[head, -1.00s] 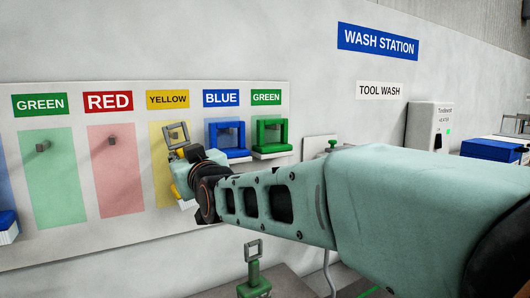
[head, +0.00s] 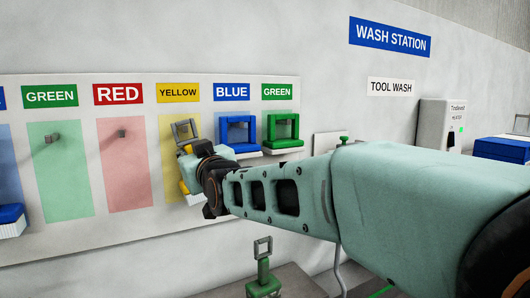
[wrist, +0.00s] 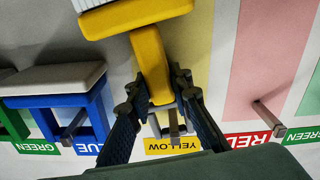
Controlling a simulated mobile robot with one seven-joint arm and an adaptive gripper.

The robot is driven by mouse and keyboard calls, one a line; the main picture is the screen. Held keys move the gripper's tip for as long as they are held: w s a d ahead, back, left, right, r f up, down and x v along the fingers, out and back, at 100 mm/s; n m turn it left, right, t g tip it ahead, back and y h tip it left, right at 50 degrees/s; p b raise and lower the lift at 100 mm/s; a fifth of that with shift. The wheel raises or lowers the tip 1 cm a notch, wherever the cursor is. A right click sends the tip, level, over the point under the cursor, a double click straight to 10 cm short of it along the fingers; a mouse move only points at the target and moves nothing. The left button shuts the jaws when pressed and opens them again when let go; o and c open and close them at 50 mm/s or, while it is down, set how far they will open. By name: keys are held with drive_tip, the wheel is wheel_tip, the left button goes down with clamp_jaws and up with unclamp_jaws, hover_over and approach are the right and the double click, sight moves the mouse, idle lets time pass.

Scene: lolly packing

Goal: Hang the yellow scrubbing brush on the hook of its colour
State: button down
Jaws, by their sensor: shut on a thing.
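The yellow scrubbing brush (wrist: 152,62) has a yellow block, white bristles and a grey hanging loop (head: 187,131). My gripper (wrist: 157,88) is shut on its handle. In the head view the gripper (head: 200,165) is partly hidden by my wrist. The brush is upright, loop up and bristle block (head: 190,190) down, in front of the yellow panel (head: 168,150) under the YELLOW label (head: 178,92). The loop is at the height where the hooks sit. The yellow hook is hard to make out behind the loop; I cannot tell whether it passes through.
A blue brush (head: 237,137) and a green brush (head: 284,133) hang close to the right. Bare hooks stick out on the red panel (head: 122,133) and green panel (head: 53,138) to the left. Another green brush (head: 263,280) stands below my arm.

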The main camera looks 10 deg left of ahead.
drive_tip(key=c, duration=1.7)
unclamp_jaws()
